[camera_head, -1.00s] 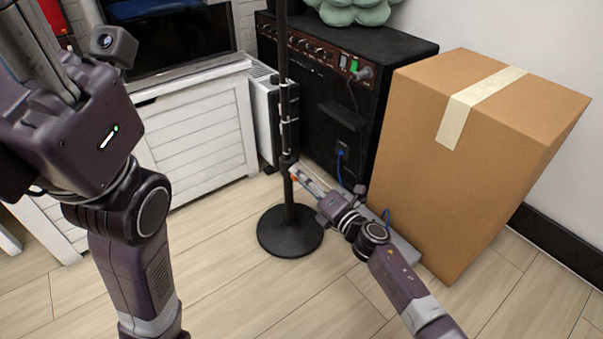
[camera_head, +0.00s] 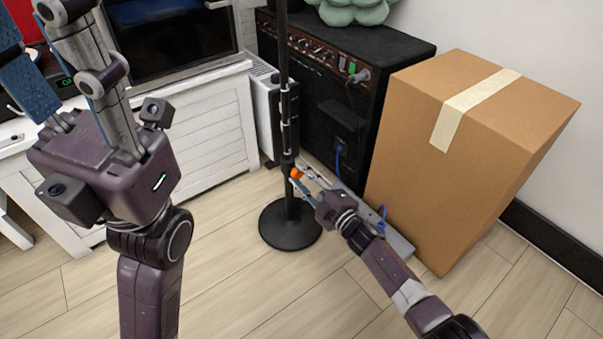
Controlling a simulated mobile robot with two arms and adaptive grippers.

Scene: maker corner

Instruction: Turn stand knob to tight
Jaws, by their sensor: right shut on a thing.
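The black microphone stand (camera_head: 283,60) stands upright on its round base (camera_head: 289,232) on the floor. Its small orange knob (camera_head: 296,173) sticks out at the clutch, partway up the pole. My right gripper (camera_head: 299,178) comes from the lower right and is shut on the knob, with a finger on each side; the fingers partly hide it. My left gripper (camera_head: 45,55) is raised at the upper left, pointing up and away from the stand. Its fingertips run toward the picture edge, so its opening is unclear.
A black amplifier (camera_head: 340,85) stands behind the stand, with a cable plugged in. A tall cardboard box (camera_head: 440,190) is close to my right arm. A white cabinet (camera_head: 195,130) with a dark screen (camera_head: 170,40) is at left. The floor in front is clear.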

